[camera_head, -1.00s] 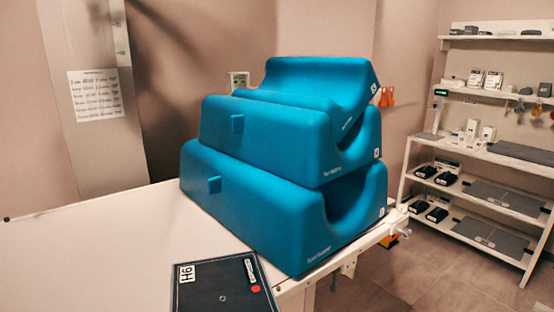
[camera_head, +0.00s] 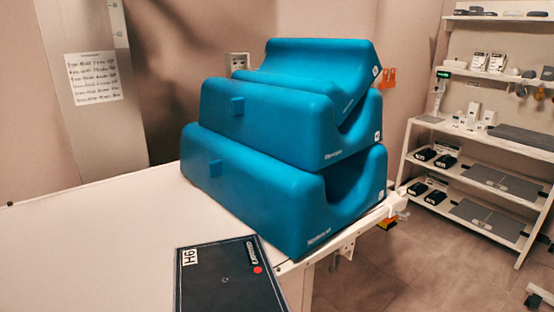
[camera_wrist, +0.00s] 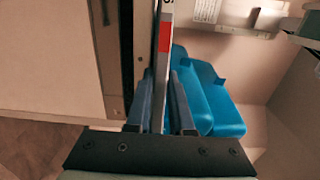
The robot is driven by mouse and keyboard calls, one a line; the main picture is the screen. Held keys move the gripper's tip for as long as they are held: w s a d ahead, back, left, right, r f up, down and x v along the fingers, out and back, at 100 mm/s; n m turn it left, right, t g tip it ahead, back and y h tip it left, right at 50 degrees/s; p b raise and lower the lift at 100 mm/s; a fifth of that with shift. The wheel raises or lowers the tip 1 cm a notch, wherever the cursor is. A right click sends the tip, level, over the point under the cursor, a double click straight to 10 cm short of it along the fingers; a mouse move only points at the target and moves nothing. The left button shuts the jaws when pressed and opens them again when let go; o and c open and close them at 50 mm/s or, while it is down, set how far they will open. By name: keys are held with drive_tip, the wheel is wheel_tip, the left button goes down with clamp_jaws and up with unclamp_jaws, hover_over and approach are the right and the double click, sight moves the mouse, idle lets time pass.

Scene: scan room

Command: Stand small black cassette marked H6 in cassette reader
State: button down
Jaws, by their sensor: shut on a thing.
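The black cassette marked H6 (camera_head: 225,280) is a flat dark plate with a white H6 label and a red dot. It shows at the bottom of the head view, partly cut off, in front of the white table (camera_head: 90,260). In the wrist view the cassette (camera_wrist: 163,45) is seen edge-on as a thin pale strip with a red patch. My gripper (camera_wrist: 161,78) is shut on it, one finger on each side. My gripper is not visible in the head view. I cannot make out a cassette reader for certain in either view.
Blue foam supports (camera_head: 260,205) are stacked on the table's right end, just beyond the cassette; they also show in the wrist view (camera_wrist: 205,95). White shelves (camera_head: 480,170) with small devices stand at the right. A tall grey panel (camera_head: 95,130) stands behind the table. The table's left part is clear.

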drive_tip(key=shift+s+d+r+p, duration=0.3)
drive_tip(key=shift+r+p, duration=0.1)
drive_tip(key=shift+r, duration=0.15)
drive_tip(key=shift+s+d+r+p, duration=0.2)
drive_tip(key=shift+s+r+p, duration=0.05)
drive_tip(key=shift+r+p, duration=0.25)
drive_tip(key=shift+s+d+r+p, duration=0.25)
drive_tip(key=shift+s+r+p, duration=0.1)
drive_tip(key=shift+r, duration=0.35)
wheel_tip(320, 180, up, 9)
drive_tip(key=p, duration=0.7)
drive_tip(key=shift+p, duration=0.3)
